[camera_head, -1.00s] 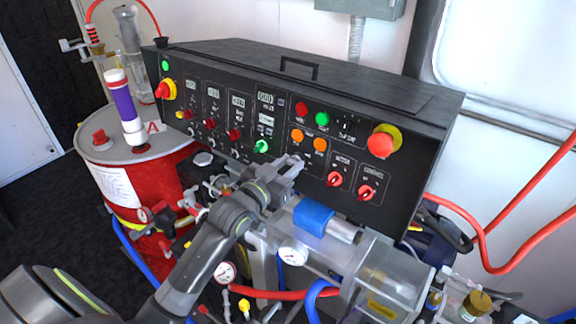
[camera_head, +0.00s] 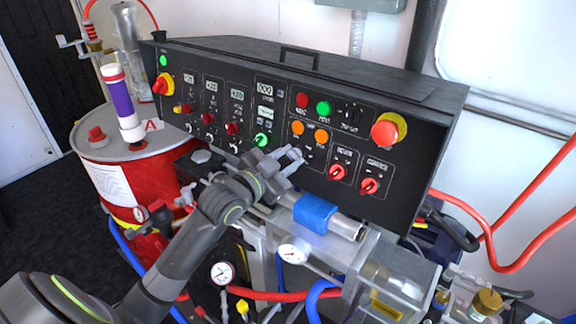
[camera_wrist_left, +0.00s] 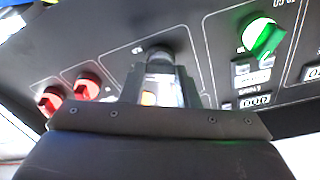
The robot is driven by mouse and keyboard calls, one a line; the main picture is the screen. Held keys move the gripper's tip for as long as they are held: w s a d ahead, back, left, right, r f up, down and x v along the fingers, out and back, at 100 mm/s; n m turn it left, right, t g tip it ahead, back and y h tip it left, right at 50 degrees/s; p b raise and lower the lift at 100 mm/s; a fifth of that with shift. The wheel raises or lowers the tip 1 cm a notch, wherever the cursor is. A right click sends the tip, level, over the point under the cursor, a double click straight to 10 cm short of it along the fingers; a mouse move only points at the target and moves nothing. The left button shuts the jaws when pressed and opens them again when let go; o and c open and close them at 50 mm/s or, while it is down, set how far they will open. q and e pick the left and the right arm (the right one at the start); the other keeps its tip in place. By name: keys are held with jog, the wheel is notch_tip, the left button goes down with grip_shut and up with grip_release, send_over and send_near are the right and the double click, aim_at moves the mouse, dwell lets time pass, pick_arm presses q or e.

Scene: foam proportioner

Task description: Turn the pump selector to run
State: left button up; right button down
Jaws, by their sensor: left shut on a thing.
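The black control panel (camera_head: 225,150) fills the middle of the head view. My left gripper (camera_head: 294,157) is at its lower face, below two orange lamps, between a green knob (camera_head: 262,140) and a red knob (camera_head: 337,172). In the left wrist view its fingers (camera_wrist_left: 160,82) are close together around a dark knob (camera_wrist_left: 158,52) on the panel. That knob is mostly hidden by the fingers, so its pointer and label cannot be read. I take it to be the pump selector. My right gripper is not in view.
A second red knob (camera_head: 370,186) and a red emergency button (camera_head: 386,131) lie to the right. A blue-banded cylinder (camera_head: 316,213), gauges and hoses sit close below my gripper. A red drum (camera_head: 160,178) stands at the left.

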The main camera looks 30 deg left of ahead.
pick_arm(q)
jog(key=shift+f+m+g+h+b, duration=0.1)
jog(key=shift+m+g+h+b, duration=0.2)
jog(key=shift+m+b, duration=1.2)
jog(key=shift+m+p, duration=0.35)
jog(key=shift+m, duration=0.35)
jog(key=o, duration=1)
